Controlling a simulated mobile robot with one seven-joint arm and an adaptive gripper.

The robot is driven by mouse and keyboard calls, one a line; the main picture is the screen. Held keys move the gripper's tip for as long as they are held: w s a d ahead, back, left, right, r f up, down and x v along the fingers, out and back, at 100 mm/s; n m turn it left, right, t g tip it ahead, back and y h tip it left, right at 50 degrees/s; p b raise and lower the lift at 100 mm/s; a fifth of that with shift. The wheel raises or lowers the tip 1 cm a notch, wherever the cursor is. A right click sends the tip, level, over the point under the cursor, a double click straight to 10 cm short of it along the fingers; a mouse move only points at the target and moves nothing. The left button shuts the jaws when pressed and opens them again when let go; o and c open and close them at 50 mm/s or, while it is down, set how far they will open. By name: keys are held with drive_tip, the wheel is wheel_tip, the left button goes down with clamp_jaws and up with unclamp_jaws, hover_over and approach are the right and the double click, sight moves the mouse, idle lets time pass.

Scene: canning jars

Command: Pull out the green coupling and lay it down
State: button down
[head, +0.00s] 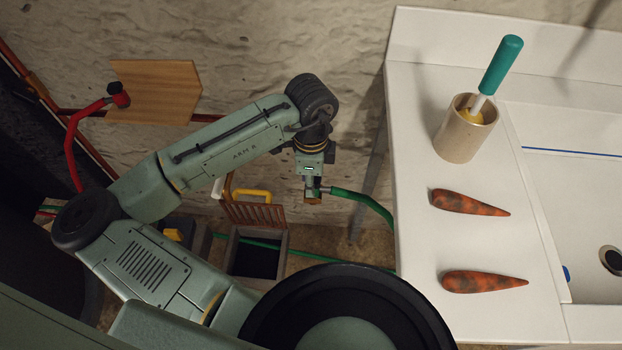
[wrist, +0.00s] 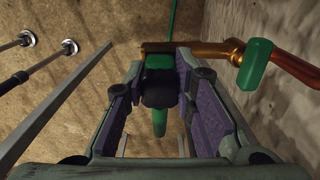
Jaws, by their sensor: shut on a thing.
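The green coupling (wrist: 158,64) has a black collar and sits between the purple-padded fingers of my gripper (wrist: 160,82), which is shut on it. A green hose (wrist: 172,18) runs up from there in the wrist view. A copper pipe with a brass tap and green lever (wrist: 253,64) lies just beyond the fingertips. Whether the coupling still joins the pipe cannot be told. In the head view my gripper (head: 312,188) points down near the wall, and the green hose (head: 368,203) curves right from it toward the counter. The coupling is mostly hidden there.
A white sink counter (head: 418,150) on the right bears a tan cup (head: 462,140) with a green-handled tool and two dirty carrots (head: 468,202). Below my gripper is a square floor opening (head: 257,258) with a brown grate (head: 255,214). A wooden board (head: 160,90) is on the wall.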

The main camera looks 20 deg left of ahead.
drive_tip(key=shift+r, duration=0.1)
drive_tip(key=shift+r+p, duration=1.7)
drive_tip(key=shift+r, duration=0.25)
